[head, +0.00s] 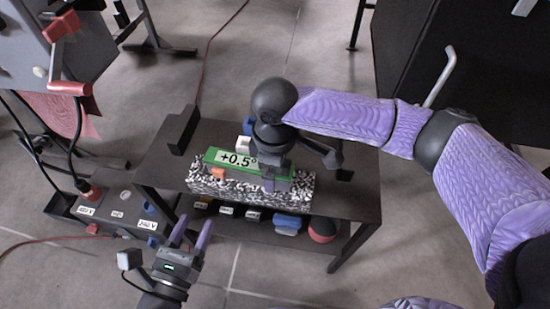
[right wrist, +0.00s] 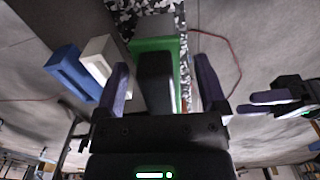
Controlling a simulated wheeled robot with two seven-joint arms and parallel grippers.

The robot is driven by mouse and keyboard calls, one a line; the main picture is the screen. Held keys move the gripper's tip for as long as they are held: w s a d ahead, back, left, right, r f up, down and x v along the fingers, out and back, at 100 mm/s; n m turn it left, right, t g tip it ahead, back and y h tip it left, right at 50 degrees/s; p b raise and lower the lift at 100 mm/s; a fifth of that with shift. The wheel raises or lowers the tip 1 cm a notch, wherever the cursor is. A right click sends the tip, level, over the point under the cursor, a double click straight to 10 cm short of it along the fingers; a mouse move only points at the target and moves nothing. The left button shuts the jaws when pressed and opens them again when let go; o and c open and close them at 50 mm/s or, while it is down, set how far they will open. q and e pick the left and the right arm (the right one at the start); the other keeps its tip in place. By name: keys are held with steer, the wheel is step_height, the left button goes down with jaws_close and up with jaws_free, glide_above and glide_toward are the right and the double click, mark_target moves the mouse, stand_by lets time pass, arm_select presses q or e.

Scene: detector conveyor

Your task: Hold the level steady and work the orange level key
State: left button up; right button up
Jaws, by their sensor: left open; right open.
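The green level (head: 219,167) lies on a speckled block (head: 306,190) on the dark table, and its display reads +0.5°. The orange key (head: 217,174) is on the level's near side, toward its left end. My right gripper (head: 270,183) is over the level's right part. In the right wrist view its open fingers (right wrist: 162,80) stand on either side of the green level (right wrist: 150,45) and a dark part; I cannot tell whether they touch. My left gripper (head: 191,230) is open and empty in front of the table, apart from the level.
A white block (head: 244,143) and a blue one (head: 247,126) stand behind the level. A black upright block (head: 184,130) is at the table's left. The lower shelf holds labelled items, a blue item (head: 288,224) and a red-black one (head: 322,230). A voltage-labelled box (head: 118,203) stands left.

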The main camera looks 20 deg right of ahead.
jaws_close()
stand_by(1.3)
arm_select(q)
jaws_close()
stand_by(1.6)
